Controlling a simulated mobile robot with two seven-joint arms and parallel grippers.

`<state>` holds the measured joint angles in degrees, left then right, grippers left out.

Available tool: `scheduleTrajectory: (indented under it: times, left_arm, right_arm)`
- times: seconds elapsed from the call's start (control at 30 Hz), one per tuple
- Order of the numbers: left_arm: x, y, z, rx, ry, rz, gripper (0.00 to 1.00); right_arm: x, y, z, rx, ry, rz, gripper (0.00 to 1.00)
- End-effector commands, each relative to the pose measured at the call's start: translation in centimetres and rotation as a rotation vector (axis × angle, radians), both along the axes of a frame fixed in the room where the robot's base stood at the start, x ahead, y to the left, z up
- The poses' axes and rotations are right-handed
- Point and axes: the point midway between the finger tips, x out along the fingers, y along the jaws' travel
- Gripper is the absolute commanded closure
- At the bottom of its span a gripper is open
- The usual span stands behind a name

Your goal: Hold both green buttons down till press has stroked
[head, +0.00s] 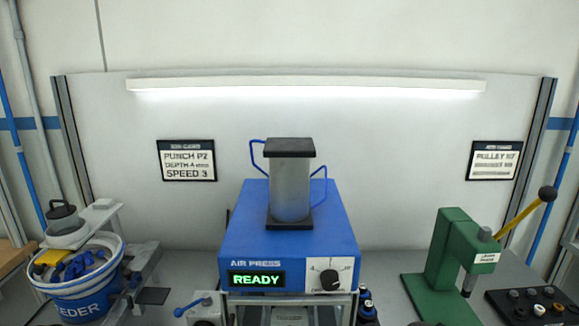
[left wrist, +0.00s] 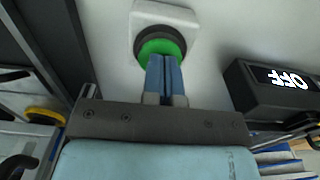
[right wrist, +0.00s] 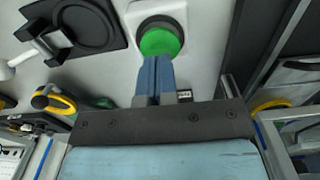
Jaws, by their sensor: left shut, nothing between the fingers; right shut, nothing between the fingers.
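The blue air press (head: 295,225) stands at the middle of the bench in the head view, its display (head: 257,280) reading READY. A green button (left wrist: 163,46) in a black ring shows in the left wrist view, with my shut left gripper (left wrist: 166,62) pointing at it and its tips overlapping the lower part. Another green button (right wrist: 159,41) shows in the right wrist view, with my shut right gripper (right wrist: 155,62) just at its lower edge. I cannot tell if either gripper touches its button. Neither gripper nor button shows in the head view.
A dark box with a display reading OFF (left wrist: 290,80) is right of the left button. In the head view a blue FEEDER bucket (head: 80,285) stands left, and a green lever press (head: 450,265) with a yellow handle stands right. Signs hang on the back panel.

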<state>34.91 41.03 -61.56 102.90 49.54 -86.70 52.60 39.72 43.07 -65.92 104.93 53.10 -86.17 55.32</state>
Motion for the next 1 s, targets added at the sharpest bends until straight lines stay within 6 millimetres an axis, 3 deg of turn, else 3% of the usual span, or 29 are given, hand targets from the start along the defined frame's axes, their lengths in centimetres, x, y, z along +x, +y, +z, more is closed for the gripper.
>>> scheduleTrajectory:
  times: [1.0]
  left_arm:
    - [0.0, 0.0, 0.0, 0.000, 0.001, 0.000, 1.00]
  right_arm:
    - [0.0, 0.0, -1.5, 0.000, 0.000, 0.000, 1.00]
